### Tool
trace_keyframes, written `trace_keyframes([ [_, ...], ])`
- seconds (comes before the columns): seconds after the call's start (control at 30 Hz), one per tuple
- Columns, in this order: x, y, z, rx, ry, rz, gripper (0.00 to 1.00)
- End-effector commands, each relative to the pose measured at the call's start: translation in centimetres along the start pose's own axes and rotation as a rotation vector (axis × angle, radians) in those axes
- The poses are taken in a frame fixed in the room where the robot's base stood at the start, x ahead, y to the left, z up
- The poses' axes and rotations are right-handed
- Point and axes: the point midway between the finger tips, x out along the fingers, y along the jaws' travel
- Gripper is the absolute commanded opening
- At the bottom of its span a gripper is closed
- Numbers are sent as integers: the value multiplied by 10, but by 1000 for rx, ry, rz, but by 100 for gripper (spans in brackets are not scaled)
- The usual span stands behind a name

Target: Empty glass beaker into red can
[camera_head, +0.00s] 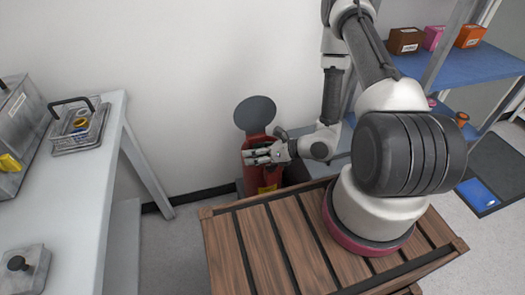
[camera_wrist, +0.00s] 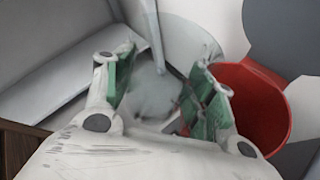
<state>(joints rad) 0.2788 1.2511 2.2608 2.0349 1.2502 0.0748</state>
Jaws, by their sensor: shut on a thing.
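The red can (camera_head: 267,180) stands on the floor by the wall, its round grey lid (camera_head: 255,114) raised. In the wrist view the open red can (camera_wrist: 268,108) is at the right, with the grey lid (camera_wrist: 290,35) behind it. My gripper (camera_head: 262,153) is in front of and over the can's upper part in the head view. In the wrist view my gripper (camera_wrist: 162,82) has its green-padded fingers around a faint, clear glass beaker (camera_wrist: 155,98), left of the can's mouth. The beaker's tilt and contents are hard to make out.
A pale bench (camera_head: 75,200) at the left holds a metal box (camera_head: 18,135), a clear tray (camera_head: 85,130) with coloured rings and a knobbed block (camera_head: 22,268). A blue shelf (camera_head: 455,72) with several small boxes stands at the right.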

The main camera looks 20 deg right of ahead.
Motion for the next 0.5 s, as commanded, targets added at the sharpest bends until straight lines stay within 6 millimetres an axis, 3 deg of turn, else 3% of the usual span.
trace_keyframes([
  [0.5,4,16,-18,-330,-97,-136,28],
])
